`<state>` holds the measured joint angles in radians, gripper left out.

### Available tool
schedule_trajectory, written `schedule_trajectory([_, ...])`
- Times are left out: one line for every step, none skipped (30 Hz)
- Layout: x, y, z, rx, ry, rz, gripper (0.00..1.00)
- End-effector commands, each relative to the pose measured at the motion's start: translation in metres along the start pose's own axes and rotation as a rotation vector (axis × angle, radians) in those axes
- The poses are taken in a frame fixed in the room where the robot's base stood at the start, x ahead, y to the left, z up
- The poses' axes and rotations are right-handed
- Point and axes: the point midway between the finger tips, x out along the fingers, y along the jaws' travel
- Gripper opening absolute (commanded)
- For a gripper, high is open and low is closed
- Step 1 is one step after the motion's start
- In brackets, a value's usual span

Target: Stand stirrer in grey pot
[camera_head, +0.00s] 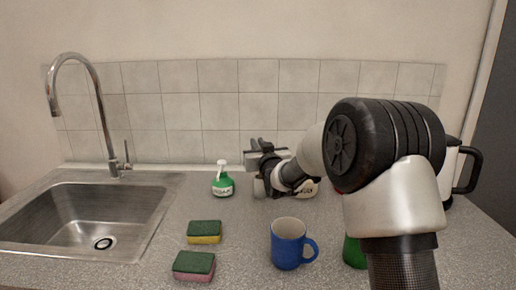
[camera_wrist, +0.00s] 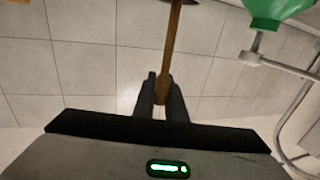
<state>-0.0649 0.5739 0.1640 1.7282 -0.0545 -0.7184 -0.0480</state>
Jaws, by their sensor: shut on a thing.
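My gripper (camera_wrist: 160,98) is shut on a brown wooden stick, the stirrer (camera_wrist: 171,50), in the wrist view. The stirrer runs from between the fingertips to the top edge of that view, where a dark edge shows beside its end. In the head view my gripper (camera_head: 256,146) is at the back of the counter, in front of the tiled wall and right of the soap bottle. I cannot make out the stirrer there. I cannot identify a grey pot in either view; my arm hides part of the counter.
A green soap bottle (camera_head: 222,185) stands left of my gripper; it also shows in the wrist view (camera_wrist: 275,8). A blue mug (camera_head: 287,243), two sponges (camera_head: 204,231) (camera_head: 194,266), a green object (camera_head: 354,252) and a kettle (camera_head: 447,174) stand around. The sink (camera_head: 85,215) is left.

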Motion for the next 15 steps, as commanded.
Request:
schedule_trajectory([0.0, -0.0001, 0.0017, 0.0, 0.003, 0.0, 0.0])
schedule_trajectory([0.0, -0.0001, 0.0014, 0.0, 0.004, 0.0, 0.0])
schedule_trajectory([0.0, -0.0001, 0.0008, -0.001, 0.004, 0.0, 0.0])
schedule_trajectory([0.0, 0.0, 0.0006, -0.001, 0.004, 0.0, 0.0])
schedule_trajectory([0.0, 0.0, 0.0007, -0.001, 0.004, 0.0, 0.0])
schedule_trajectory([0.0, 0.0, 0.0008, 0.0, 0.003, 0.0, 0.0])
schedule_trajectory([0.0, 0.0, 0.0009, 0.0, 0.003, 0.0, 0.0])
schedule_trajectory([0.0, 0.0, 0.0015, 0.0, 0.003, 0.0, 0.0])
schedule_trajectory([0.0, 0.0, 0.0028, 0.0, 0.003, 0.0, 0.0])
schedule_trajectory([0.0, 0.0, 0.0039, 0.0, 0.003, 0.0, 0.0])
schedule_trajectory([0.0, 0.0, 0.0048, 0.0, 0.003, 0.0, 0.0])
schedule_trajectory([0.0, 0.0, 0.0036, 0.0, 0.003, 0.0, 0.14])
schedule_trajectory([0.0, 0.0, 0.0031, 0.0, 0.003, 0.0, 0.2])
schedule_trajectory([0.0, 0.0, 0.0031, 0.0, 0.002, 0.0, 0.25])
schedule_trajectory([0.0, 0.0, 0.0032, 0.0, 0.002, 0.0, 0.3])
